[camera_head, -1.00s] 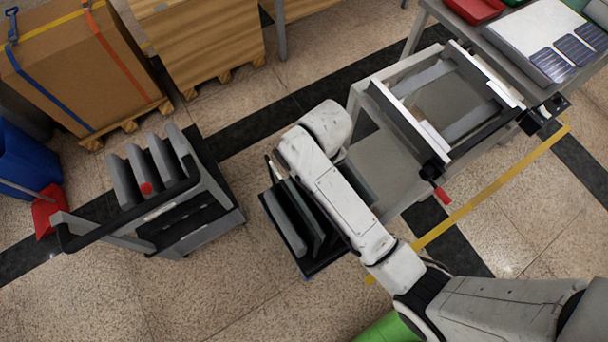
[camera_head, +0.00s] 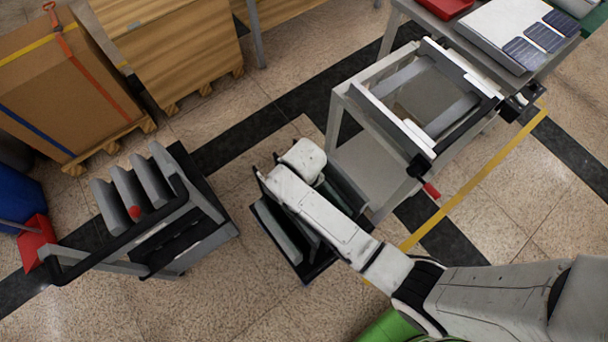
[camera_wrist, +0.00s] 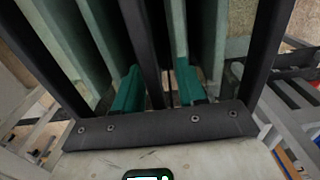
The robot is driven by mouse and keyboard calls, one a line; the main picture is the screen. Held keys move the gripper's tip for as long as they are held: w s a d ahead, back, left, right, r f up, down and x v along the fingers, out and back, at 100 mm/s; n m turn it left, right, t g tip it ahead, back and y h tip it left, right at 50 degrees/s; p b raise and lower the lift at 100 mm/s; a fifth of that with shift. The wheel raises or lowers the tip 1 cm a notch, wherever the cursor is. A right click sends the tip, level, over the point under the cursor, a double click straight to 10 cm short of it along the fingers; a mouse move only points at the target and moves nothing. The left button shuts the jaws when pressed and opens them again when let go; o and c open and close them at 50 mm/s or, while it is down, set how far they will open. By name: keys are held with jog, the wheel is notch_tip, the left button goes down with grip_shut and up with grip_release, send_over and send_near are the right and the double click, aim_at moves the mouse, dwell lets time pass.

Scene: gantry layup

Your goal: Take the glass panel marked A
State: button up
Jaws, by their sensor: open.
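Several upright grey-green panels stand side by side in a dark rack (camera_head: 308,278) on the floor, with one panel (camera_head: 277,232) in clear view from the head. No letter A can be read. My gripper is hidden below my arm in the head view. In the wrist view my gripper (camera_wrist: 158,82) is open, with two teal pads apart and a dark upright between them. Panels stand on the left (camera_wrist: 62,35) and beyond the right pad (camera_wrist: 205,35). Contact between pads and panels cannot be told.
A grey cart (camera_head: 205,245) with several upright grey slabs (camera_head: 130,188) stands left of the rack. A frame table (camera_head: 345,110) stands close on the right. Boxes on pallets (camera_head: 60,85) stand at the back left. Floor is clear in front of the cart.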

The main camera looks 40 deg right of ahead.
jog(key=shift+f, duration=0.3)
jog(key=shift+c, duration=0.2)
grip_shut()
jog(key=shift+r, duration=0.1)
dwell(0.9)
